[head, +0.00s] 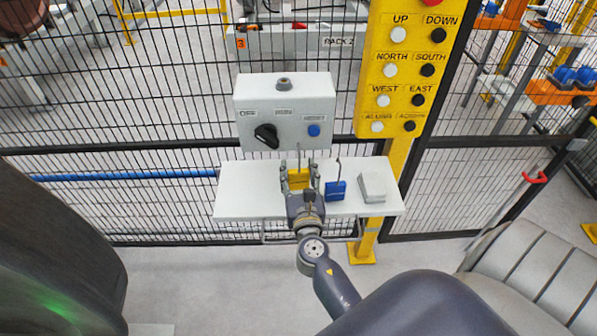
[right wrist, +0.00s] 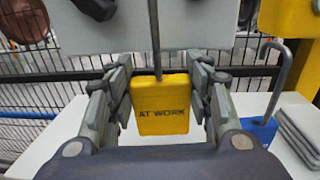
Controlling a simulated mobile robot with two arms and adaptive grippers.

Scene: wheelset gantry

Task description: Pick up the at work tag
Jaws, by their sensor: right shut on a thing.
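The at work tag is a yellow block with a thin grey hook rising from its top. It shows in the right wrist view (right wrist: 161,104) with "AT WORK" facing me, and in the head view (head: 298,179). My right gripper (head: 298,176) has its fingers on both sides of the tag and is shut on it; it also shows in the right wrist view (right wrist: 160,100). The tag is upright at the white shelf (head: 240,203); I cannot tell whether its base touches the shelf. My left gripper is not in view.
A blue tag (head: 335,191) with a hook stands right of the yellow tag, with a pale stack (head: 372,187) beyond it. A grey switch box (head: 284,98) with a black knob (head: 266,136) hangs behind. A yellow button panel (head: 405,75) and mesh fence stand close by.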

